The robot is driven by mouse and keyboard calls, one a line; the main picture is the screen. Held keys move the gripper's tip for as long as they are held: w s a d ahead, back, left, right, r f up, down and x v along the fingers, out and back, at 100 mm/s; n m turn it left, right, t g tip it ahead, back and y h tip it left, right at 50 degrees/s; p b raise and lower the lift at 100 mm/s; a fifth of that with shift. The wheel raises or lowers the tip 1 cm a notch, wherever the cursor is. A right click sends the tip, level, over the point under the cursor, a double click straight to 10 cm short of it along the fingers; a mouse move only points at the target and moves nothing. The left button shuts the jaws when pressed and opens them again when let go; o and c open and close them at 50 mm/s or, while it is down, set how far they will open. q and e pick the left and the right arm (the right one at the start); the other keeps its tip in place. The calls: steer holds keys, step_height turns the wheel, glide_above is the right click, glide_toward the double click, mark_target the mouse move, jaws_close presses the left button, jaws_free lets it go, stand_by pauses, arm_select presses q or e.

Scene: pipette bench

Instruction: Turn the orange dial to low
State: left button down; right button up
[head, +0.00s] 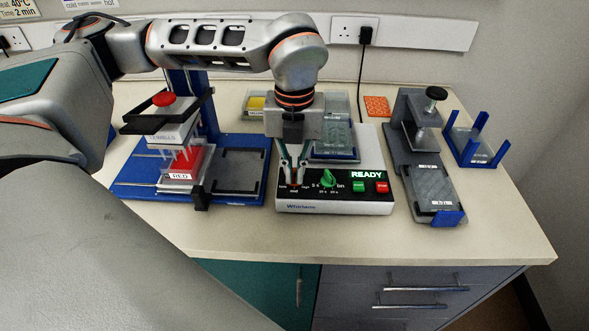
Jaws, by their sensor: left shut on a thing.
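The white machine (333,208) with a black front panel stands in the middle of the bench, and its screen reads READY. My left gripper (293,181) points down at the left end of this panel and is shut on the orange dial (294,186). The fingers hide most of the dial; a small reddish bit shows between the tips. Small setting marks surround it, but I cannot tell which one it points to. A green dial (327,178) is just right of the gripper. My right gripper is not in view.
Green (359,186) and red buttons (381,187) are on the panel's right. A blue stand with a red block (187,168) is close on the left. A grey press (430,165) and blue-posted holder (475,147) stand on the right. The bench front is clear.

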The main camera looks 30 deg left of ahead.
arm_select(q)
steer(key=m, duration=0.6)
steer(key=shift+a+m+b, duration=0.25)
steer(key=shift+m+b, duration=0.05)
steer(key=m, duration=0.5)
steer(key=shift+a+r, duration=0.1)
steer(key=shift+a, duration=0.1)
stand_by(0.4)
steer(key=c, duration=2.2)
jaws_free()
step_height(320, 180, up, 12)
